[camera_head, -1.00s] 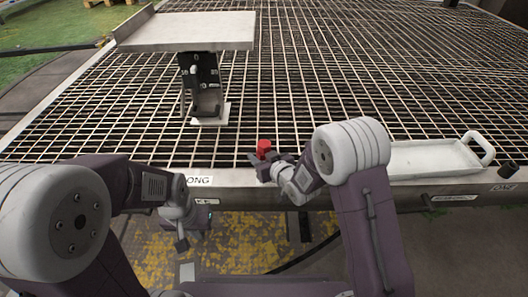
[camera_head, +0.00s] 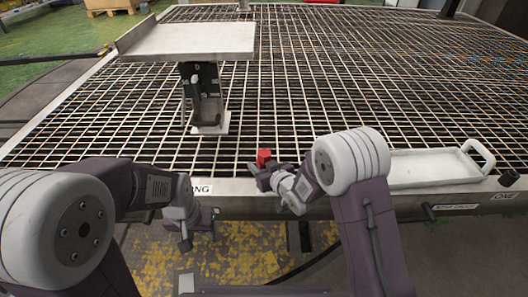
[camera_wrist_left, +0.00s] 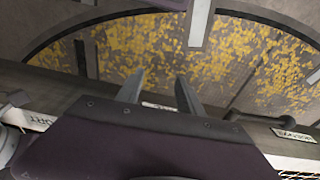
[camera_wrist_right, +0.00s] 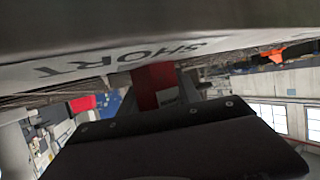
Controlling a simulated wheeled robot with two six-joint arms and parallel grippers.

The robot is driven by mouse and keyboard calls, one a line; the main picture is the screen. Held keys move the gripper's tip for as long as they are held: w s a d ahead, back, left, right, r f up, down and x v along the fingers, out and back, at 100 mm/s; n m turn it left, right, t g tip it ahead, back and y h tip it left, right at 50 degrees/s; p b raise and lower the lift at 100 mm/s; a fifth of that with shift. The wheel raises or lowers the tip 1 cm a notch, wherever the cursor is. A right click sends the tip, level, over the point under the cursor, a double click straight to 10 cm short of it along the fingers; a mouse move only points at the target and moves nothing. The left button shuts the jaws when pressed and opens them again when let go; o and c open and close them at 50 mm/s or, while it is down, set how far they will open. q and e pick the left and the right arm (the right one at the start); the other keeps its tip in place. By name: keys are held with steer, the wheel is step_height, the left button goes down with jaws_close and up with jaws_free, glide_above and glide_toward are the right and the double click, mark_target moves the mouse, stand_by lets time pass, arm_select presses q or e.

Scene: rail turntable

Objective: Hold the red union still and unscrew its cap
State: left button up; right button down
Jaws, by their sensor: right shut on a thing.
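The red union (camera_head: 264,157) is at the front edge of the grating, with its red body between the fingers of my right gripper (camera_head: 260,168). It also shows in the right wrist view (camera_wrist_right: 152,84), partly hidden by the gripper; I cannot make out its cap from its body. My right gripper is shut on it. My left gripper (camera_head: 198,228) hangs below and in front of the table's front rail, to the left of the union and apart from it. In the left wrist view its fingers (camera_wrist_left: 158,90) are spread with nothing between them.
A raised grey plate (camera_head: 190,40) on a black bracket (camera_head: 202,95) stands back left. A white tray (camera_head: 425,168) with a handle lies at the right front. The front rail (camera_head: 235,187) runs close before my arms. The grating between is clear.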

arm_select(q)
steer(key=shift+o, duration=1)
steer(key=w+d+r+t, duration=0.1)
steer(key=w+d+r, duration=0.6)
steer(key=w+r, duration=0.2)
steer(key=w, duration=0.2)
steer(key=shift+w+d+m, duration=0.2)
steer(key=shift+w+m, duration=0.1)
steer(key=shift+m, duration=0.1)
steer(key=t, duration=0.2)
glide_toward(265, 154)
steer(key=x, duration=0.9)
steer(key=shift+w+a, duration=0.1)
steer(key=shift+w, duration=0.05)
jaws_close()
steer(key=n+y, duration=0.1)
steer(key=n, duration=0.2)
steer(key=shift+d, duration=0.2)
steer(key=n+y, duration=0.1)
steer(key=n, duration=0.2)
steer(key=shift+g+y, duration=0.3)
steer(key=shift+y, duration=0.1)
